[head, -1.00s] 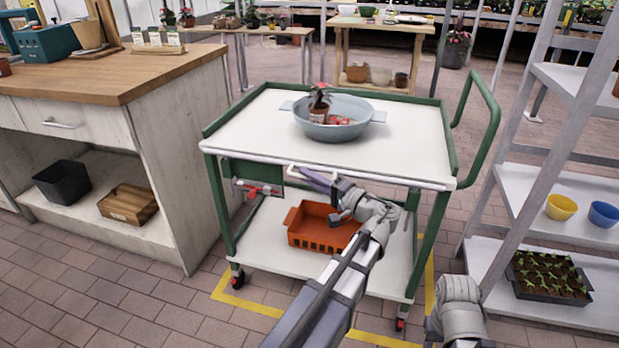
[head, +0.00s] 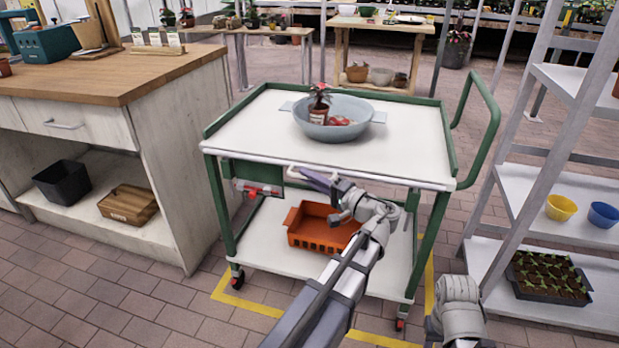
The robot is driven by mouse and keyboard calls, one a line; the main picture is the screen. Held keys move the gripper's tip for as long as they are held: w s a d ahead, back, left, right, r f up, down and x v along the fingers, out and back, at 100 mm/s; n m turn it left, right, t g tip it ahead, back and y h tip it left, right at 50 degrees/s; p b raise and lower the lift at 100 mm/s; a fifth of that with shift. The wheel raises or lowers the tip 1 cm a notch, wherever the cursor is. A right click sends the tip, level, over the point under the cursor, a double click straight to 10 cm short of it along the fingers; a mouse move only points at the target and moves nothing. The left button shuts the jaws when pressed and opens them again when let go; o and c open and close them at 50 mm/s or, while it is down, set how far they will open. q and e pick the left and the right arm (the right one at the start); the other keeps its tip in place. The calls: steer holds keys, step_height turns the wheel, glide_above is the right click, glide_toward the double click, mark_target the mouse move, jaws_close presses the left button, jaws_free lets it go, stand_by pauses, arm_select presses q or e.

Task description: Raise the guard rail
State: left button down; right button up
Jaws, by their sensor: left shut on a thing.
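The green-framed cart (head: 432,250) stands in the middle, with a white top. A white rail (head: 235,154) runs along its front edge, level with the top. A pale handle-like loop (head: 303,168) hangs at the rail's middle. My left gripper (head: 308,175) reaches up from below and is shut at this loop; its fingertips are small and partly hidden, so the exact contact is unclear. A red latch-like part (head: 262,190) sits under the top at the left. My right gripper is out of view.
An orange crate (head: 312,236) lies on the lower shelf, behind my left arm. A wooden workbench (head: 150,75) is close on the left, a shelving rack (head: 515,190) on the right.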

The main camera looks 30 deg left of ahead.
arm_select(q)
step_height(320, 180, up, 8)
steer(key=p, duration=0.7)
steer(key=shift+w+f, duration=0.1)
steer(key=c, duration=0.9)
jaws_free()
steer(key=d, duration=0.2)
steer(key=s+d, duration=0.1)
steer(key=d, duration=0.4)
steer(key=shift+s+d+f, duration=0.15)
steer(key=shift+d+f, duration=0.2)
